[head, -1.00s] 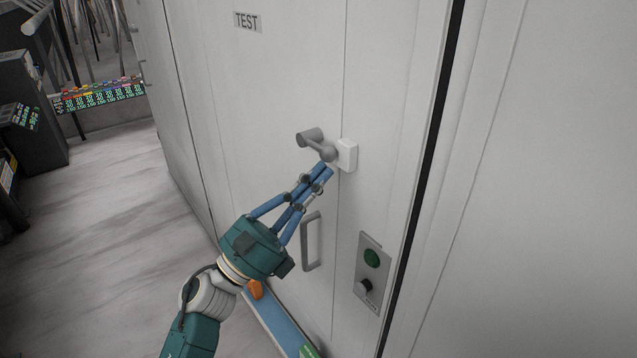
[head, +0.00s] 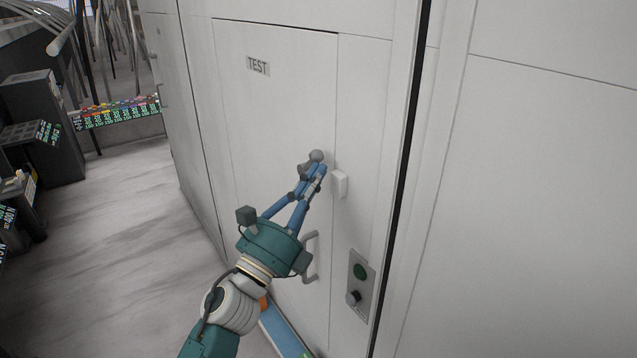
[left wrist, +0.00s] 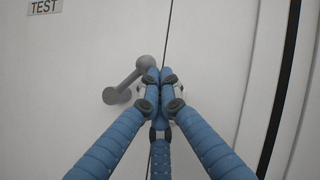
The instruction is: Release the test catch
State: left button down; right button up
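The test catch is a grey lever (head: 309,168) on the white door (head: 280,110), below the TEST label (head: 258,65). Its free end points up and to the right, clear of the white keeper block (head: 340,184). The lever also shows in the left wrist view (left wrist: 130,82). My left gripper (head: 320,170) has its blue fingers drawn together at the tips. In the left wrist view the fingertips (left wrist: 160,78) are right beside the lever's free end and seem to touch it from the right. Nothing shows between them. My right gripper is out of view.
A grey pull handle (head: 312,258) sits below the catch, partly behind my gripper. A panel with a green button (head: 361,271) and black knob is lower right. A blue surface (head: 283,328) is at the bottom. Grey floor (head: 110,230) lies open to the left.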

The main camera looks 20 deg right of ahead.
aim_at(314, 155)
pick_arm(q)
jog(key=shift+w+a+r, duration=0.25)
jog(key=shift+w+r, duration=0.75)
jog(key=shift+r, duration=0.25)
jog(key=shift+w+a+r+b, duration=0.2)
jog(key=shift+w+r+b, duration=0.15)
jog(key=shift+w+r, duration=0.3)
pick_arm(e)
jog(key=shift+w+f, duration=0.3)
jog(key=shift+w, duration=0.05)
pick_arm(q)
jog(key=shift+w, duration=0.1)
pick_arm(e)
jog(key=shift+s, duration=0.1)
pick_arm(q)
jog(key=shift+a, duration=0.1)
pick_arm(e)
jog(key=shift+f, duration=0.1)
